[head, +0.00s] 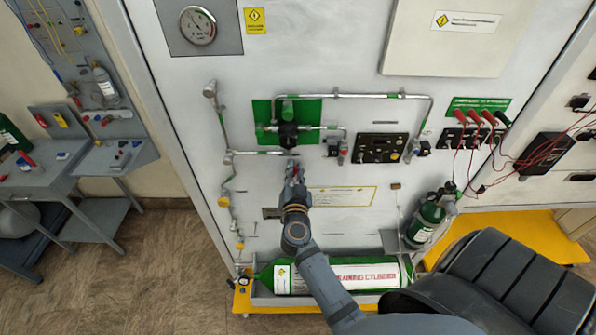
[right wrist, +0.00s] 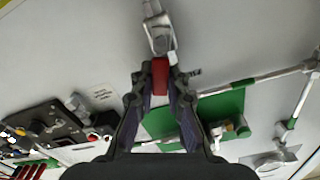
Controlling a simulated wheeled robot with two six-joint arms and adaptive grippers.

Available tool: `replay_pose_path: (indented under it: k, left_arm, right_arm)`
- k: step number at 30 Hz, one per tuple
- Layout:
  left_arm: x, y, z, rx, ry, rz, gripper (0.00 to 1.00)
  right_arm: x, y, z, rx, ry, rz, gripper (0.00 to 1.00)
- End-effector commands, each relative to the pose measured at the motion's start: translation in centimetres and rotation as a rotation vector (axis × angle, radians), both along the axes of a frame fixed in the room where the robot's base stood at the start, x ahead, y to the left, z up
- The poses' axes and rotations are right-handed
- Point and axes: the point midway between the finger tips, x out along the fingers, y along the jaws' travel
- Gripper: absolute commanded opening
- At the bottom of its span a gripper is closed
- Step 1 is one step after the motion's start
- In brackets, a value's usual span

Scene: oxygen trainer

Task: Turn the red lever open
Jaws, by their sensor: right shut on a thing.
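The red lever (right wrist: 160,76) shows in the right wrist view between the fingertips of my right gripper (right wrist: 160,88). The fingers are shut on it from both sides. A grey metal fitting (right wrist: 158,32) sits just beyond the lever's end. In the head view my right gripper (head: 293,166) is at the white panel (head: 240,60), just below the green plate (head: 262,110); the lever is hard to make out there, largely hidden by the gripper. My left gripper is not in view.
Metal pipes (head: 350,96) cross the panel around the green plate. A black control box (head: 380,148) is to the right, with red cables (head: 490,140) beyond. A green breathing cylinder (head: 350,276) lies low on the panel, behind my right arm. A small upright cylinder (head: 428,222) stands at right.

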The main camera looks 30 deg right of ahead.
Motion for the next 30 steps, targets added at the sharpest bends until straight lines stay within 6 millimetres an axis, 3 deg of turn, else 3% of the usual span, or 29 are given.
replay_pose_path:
  k: [12, 30]
  left_arm:
    - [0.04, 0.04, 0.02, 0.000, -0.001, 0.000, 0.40]
    - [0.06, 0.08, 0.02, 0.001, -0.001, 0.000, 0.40]
  right_arm:
    - [0.47, 0.75, 0.22, -0.180, 0.110, 0.001, 0.00]
    - [0.55, 0.89, 0.24, -0.212, 0.131, 0.000, 0.00]
